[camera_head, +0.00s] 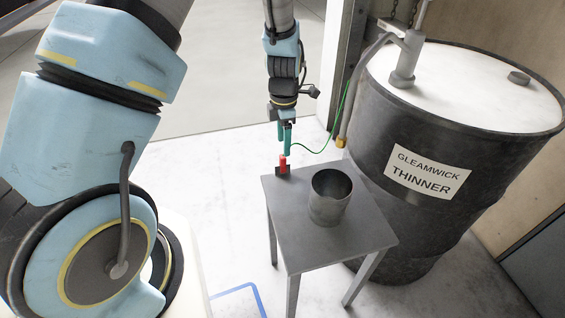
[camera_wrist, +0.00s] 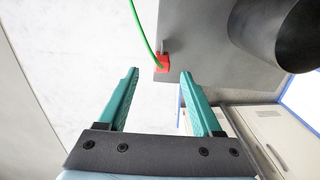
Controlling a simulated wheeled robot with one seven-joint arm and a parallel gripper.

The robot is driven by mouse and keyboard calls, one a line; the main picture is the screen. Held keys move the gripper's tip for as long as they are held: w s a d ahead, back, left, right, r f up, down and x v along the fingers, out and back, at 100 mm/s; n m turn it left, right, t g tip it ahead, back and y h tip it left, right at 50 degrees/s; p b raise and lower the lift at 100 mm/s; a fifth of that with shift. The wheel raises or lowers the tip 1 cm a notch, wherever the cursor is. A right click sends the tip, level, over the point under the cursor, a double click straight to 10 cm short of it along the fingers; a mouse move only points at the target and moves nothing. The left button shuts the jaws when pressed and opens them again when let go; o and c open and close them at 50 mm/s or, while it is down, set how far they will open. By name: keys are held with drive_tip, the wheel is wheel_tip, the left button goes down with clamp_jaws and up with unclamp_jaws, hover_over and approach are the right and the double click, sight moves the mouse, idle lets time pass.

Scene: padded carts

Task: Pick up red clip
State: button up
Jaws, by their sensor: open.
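The red clip (camera_head: 283,161) sits at the far left corner of a small grey table. A dark piece shows beside it there. In the wrist view the red clip (camera_wrist: 162,64) lies at the table's edge, with a green wire (camera_wrist: 139,24) running up from it. My gripper (camera_head: 285,152) points down just above the clip in the head view. In the wrist view its teal fingers (camera_wrist: 160,73) are apart, with the clip just beyond the tips and between their lines. Nothing is held. The exact gap between tips and clip cannot be told.
A metal cup (camera_head: 330,198) stands on the grey table (camera_head: 345,245), right of the clip. A black drum (camera_head: 445,140) labelled "Gleamwick Thinner" stands behind right, with a pump and hose (camera_head: 352,97). The green wire (camera_head: 325,143) runs towards the hose.

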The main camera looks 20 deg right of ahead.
sight(283, 156)
wheel_tip(283, 156, down, 3)
drive_tip(key=shift+r, duration=0.1)
drive_tip(key=shift+s+a+f+p, duration=0.1)
drive_tip(key=shift+f+p, duration=0.35)
drive_tip(key=shift+f, duration=0.9)
drive_tip(key=shift+s+a+f+p, duration=0.1)
drive_tip(key=shift+f+p, duration=0.3)
drive_tip(key=shift+f, duration=0.95)
clamp_jaws()
